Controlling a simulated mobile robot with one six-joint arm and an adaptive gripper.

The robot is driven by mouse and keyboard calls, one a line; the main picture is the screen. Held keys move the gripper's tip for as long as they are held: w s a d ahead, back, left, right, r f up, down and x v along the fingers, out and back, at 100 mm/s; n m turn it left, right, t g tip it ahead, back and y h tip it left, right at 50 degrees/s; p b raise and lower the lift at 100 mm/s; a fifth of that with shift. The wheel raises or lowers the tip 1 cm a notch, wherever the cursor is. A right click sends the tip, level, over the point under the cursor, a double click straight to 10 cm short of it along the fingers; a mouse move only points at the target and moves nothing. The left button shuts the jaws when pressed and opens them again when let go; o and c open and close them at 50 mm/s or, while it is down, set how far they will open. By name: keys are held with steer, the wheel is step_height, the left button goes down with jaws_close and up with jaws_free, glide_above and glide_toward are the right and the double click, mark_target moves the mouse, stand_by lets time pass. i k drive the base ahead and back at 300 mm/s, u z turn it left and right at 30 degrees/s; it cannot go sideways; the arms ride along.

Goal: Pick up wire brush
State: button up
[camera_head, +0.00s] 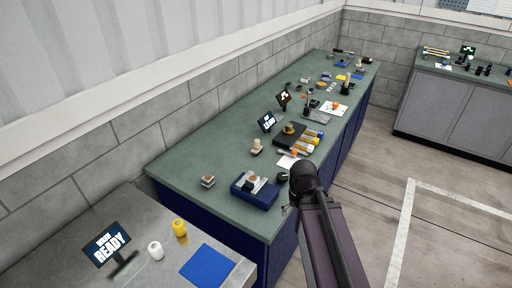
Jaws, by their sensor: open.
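I cannot pick out the wire brush for certain; many items on the green bench top (225,155) are too small to tell. A long dark item (343,51) lies at the bench's far end, but I cannot tell what it is. My dark arm (330,235) reaches up from the bottom right, with its rounded joint in front of the bench's near right edge. My gripper does not show clearly and seems hidden behind the arm.
A blue tray (240,194), a dark block (287,141), yellow cylinders (312,141) and small signs crowd the bench. A grey table (130,205) with a blue mat (207,266) stands nearest. Another bench (440,105) is at the right. The floor (460,170) between is clear.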

mark_target(258, 148)
steer(key=k, duration=0.65)
steer(key=z, duration=0.35)
steer(key=i, duration=0.9)
steer(key=z, duration=0.4)
steer(key=i, duration=0.95)
steer(key=u, duration=0.1)
